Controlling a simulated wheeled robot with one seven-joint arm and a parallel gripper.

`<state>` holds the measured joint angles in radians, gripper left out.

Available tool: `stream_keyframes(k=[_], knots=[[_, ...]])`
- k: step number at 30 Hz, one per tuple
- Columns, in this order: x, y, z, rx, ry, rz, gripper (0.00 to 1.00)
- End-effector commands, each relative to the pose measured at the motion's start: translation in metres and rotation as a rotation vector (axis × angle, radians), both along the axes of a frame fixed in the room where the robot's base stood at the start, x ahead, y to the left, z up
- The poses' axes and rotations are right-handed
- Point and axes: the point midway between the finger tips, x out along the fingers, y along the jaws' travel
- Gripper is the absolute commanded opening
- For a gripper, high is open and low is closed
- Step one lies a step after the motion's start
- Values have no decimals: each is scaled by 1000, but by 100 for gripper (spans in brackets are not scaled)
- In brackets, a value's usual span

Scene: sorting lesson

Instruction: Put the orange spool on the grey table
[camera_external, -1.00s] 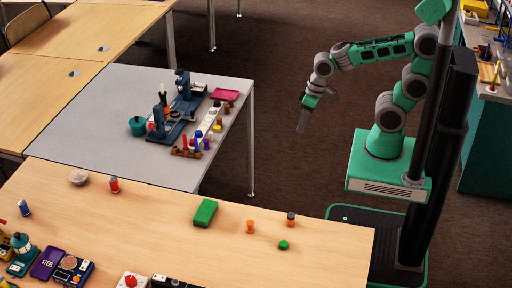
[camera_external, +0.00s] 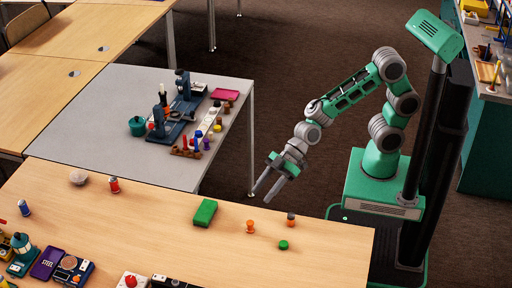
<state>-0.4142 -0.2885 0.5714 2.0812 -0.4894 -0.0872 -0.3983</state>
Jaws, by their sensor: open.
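A small orange spool-shaped piece (camera_external: 250,227), which looks like the orange spool, stands upright on the wooden table (camera_external: 330,255) in front. The grey table (camera_external: 95,95) is behind it to the left, with several things on it. My gripper (camera_external: 262,194) is open and empty, its two fingers apart and pointing down and left. In the picture it is above the orange spool, near the wooden table's back edge, not touching anything. Its exact height is hard to tell.
Near the spool are an orange piece with a dark top (camera_external: 291,219), a green disc (camera_external: 284,245) and a green block (camera_external: 205,212). A blue device (camera_external: 178,115) and small coloured pieces crowd the grey table's right half; its left part is bare.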

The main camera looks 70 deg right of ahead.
Motion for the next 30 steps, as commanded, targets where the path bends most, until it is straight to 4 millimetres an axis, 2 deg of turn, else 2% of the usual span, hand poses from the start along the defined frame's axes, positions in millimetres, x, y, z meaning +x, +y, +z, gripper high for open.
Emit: stream_keyframes(k=[1, 3, 6, 20, 27, 30], knots=[[-9, 32, -19, 61, -40, 60, 44], [-17, 59, -17, 133, -86, 106, 44], [-20, 77, -14, 175, -113, 129, 44], [9, 135, -37, 175, -114, 123, 44], [11, 137, -37, 176, -115, 122, 44], [11, 137, -37, 176, -115, 122, 35]])
